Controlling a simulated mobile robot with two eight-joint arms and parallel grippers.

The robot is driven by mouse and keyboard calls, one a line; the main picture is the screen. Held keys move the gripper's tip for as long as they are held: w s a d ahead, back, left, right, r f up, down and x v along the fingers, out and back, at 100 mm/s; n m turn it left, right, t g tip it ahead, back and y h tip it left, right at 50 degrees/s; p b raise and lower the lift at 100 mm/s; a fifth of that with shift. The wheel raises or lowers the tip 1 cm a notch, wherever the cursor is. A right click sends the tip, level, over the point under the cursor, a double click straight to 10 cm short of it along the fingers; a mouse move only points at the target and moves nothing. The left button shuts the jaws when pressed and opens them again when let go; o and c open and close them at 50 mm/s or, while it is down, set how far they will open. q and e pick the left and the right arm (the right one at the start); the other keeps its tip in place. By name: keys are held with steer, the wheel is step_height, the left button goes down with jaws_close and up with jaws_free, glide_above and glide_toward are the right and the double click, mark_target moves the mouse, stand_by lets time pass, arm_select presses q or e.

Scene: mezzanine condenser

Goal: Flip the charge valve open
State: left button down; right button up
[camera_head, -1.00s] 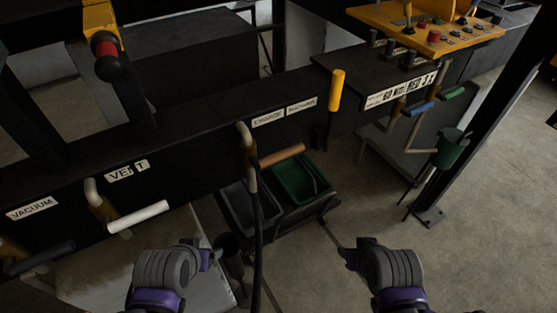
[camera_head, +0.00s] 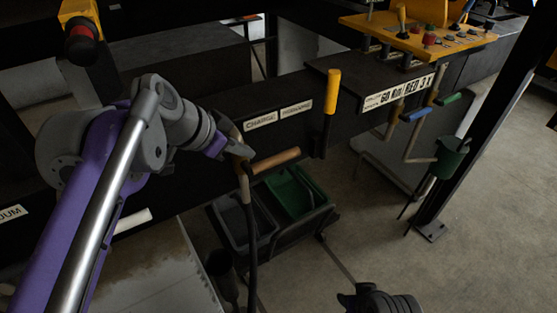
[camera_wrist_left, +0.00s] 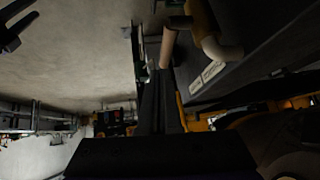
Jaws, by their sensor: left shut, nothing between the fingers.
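The charge valve has a tan lever (camera_head: 276,160) sticking out to the right from a pipe elbow below the "CHARGE" label (camera_head: 261,121) on the black beam. In the left wrist view the tan lever (camera_wrist_left: 167,47) is near the top centre, beside the pale pipe (camera_wrist_left: 222,50). My left gripper (camera_head: 236,150) is shut and empty. In the head view it overlaps the pipe at the lever's left end; I cannot tell whether it touches. My right gripper (camera_head: 348,299) is at the bottom edge, and its jaws are too dark to read.
An upright yellow-handled lever (camera_head: 333,92) stands right of the labels. A yellow control panel (camera_head: 420,38) is at upper right. A green bin (camera_head: 290,192) and a dark bin stand below.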

arm_select(q)
steer(key=r, duration=0.1)
steer(key=w+d+r+m, duration=0.1)
steer(key=w+d+r+m+h, duration=0.1)
steer(key=shift+w+d+r+b, duration=0.15)
steer(key=shift+w+r+b, duration=0.1)
steer(key=shift+r+b, duration=0.15)
arm_select(e)
steer(key=shift+s+f, duration=0.15)
steer(key=shift+f, duration=0.6)
arm_select(q)
steer(key=shift+f, duration=0.15)
glide_above(288, 154)
steer(key=s+a, duration=0.2)
step_height(288, 154, down, 7)
step_height(288, 154, down, 3)
steer(key=shift+a+r+b, duration=0.15)
steer(key=shift+r+b, duration=0.05)
steer(key=shift+b, duration=0.25)
steer(key=shift+f, duration=0.6)
arm_select(e)
steer(key=shift+s+f, duration=0.1)
steer(key=shift+f, duration=0.45)
